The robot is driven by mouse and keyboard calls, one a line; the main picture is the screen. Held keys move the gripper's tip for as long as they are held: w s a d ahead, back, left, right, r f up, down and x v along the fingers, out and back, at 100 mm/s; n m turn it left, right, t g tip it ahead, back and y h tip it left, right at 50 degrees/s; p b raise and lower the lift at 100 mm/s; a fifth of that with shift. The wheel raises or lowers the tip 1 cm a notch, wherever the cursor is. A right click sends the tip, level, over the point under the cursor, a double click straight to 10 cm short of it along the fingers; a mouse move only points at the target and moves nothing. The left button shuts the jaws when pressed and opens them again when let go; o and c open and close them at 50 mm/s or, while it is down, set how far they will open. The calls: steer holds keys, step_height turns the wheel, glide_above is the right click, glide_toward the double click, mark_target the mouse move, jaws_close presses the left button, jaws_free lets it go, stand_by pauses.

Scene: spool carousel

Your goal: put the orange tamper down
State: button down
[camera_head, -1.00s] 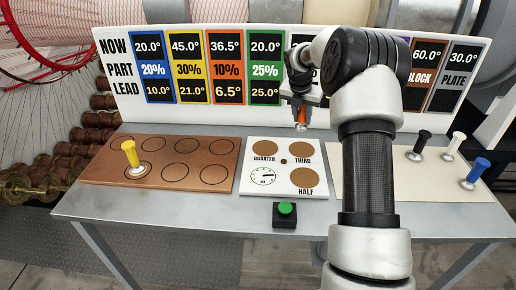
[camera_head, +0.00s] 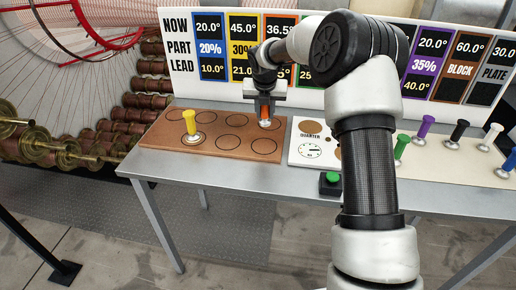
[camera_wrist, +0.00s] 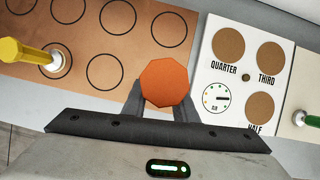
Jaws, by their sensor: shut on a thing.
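The orange tamper (camera_head: 264,108) is upright in my gripper (camera_head: 265,102), over the right end of the brown board (camera_head: 172,141). Its round metal foot shows at or just above the board; I cannot tell whether it touches. In the wrist view the tamper's orange top (camera_wrist: 164,82) sits between the two dark fingers of my gripper (camera_wrist: 160,100). The board has several black-outlined circles. The circle under the tamper is hidden by it in the wrist view.
To the right are a white panel (camera_head: 297,150) with brown discs and a dial, a green button (camera_head: 332,178), and green (camera_head: 401,147), purple (camera_head: 425,127), black and white tampers. A sign board stands behind.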

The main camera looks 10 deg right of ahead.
step_height(320, 180, down, 10)
steer(key=shift+r+b, duration=0.1)
steer(key=shift+b, duration=0.3)
steer(key=shift+f, duration=0.25)
steer(key=c, duration=1.4)
jaws_free()
steer(key=shift+c, duration=0.2)
steer(key=shift+r, duration=0.1)
